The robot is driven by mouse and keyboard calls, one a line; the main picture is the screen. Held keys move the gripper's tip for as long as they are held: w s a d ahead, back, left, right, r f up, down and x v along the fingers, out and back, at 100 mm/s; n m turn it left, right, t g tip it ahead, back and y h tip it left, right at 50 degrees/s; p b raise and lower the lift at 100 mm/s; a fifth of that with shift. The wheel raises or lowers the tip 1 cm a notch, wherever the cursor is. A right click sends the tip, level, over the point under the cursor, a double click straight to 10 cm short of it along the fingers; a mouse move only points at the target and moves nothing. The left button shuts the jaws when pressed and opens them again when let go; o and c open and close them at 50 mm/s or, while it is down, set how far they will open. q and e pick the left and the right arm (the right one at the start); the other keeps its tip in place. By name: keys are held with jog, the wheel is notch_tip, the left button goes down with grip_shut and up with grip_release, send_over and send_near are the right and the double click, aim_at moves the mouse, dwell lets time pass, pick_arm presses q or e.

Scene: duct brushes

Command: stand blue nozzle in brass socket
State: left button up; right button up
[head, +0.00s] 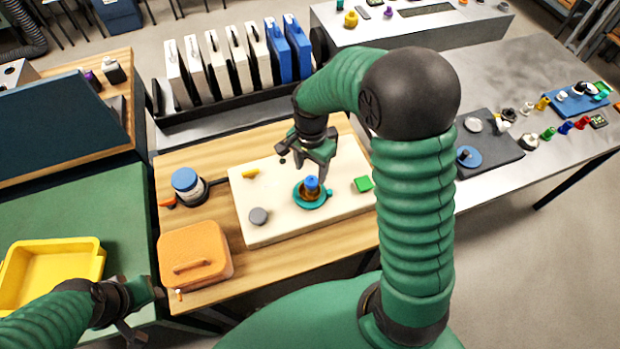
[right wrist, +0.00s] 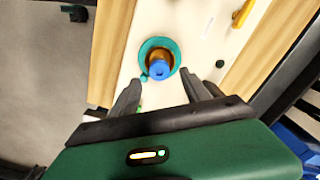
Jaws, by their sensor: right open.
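The blue nozzle (head: 312,184) stands in the brass socket (head: 311,193), which sits inside a teal ring-shaped base on the cream board (head: 262,229). In the right wrist view the blue nozzle (right wrist: 159,70) shows with the brass socket (right wrist: 159,59) around and behind it; I cannot tell how deep it sits. My right gripper (head: 304,162) is open, with its fingers just behind and above the nozzle. In the right wrist view its two fingers (right wrist: 170,89) are spread on either side, apart from the nozzle. My left gripper (head: 142,313) is at the lower left, away from the board.
A green block (head: 362,184), a grey disc (head: 258,216) and a yellow piece (head: 249,173) lie on the board. An orange case (head: 194,253) and a blue-lidded jar (head: 187,184) stand left of it. A yellow tray (head: 48,268) is farther left. A rack of upright cases is behind.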

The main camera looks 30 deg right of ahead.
aim_at(309, 182)
notch_tip(309, 182, up, 5)
jog(key=s+a+f+n+t, duration=0.2)
jog(key=s+a+n, duration=0.5)
jog(key=n, duration=0.7)
jog(key=shift+s+a+f+t, duration=0.3)
jog(key=shift+s+a+f, duration=0.15)
jog(key=shift+s, duration=0.65)
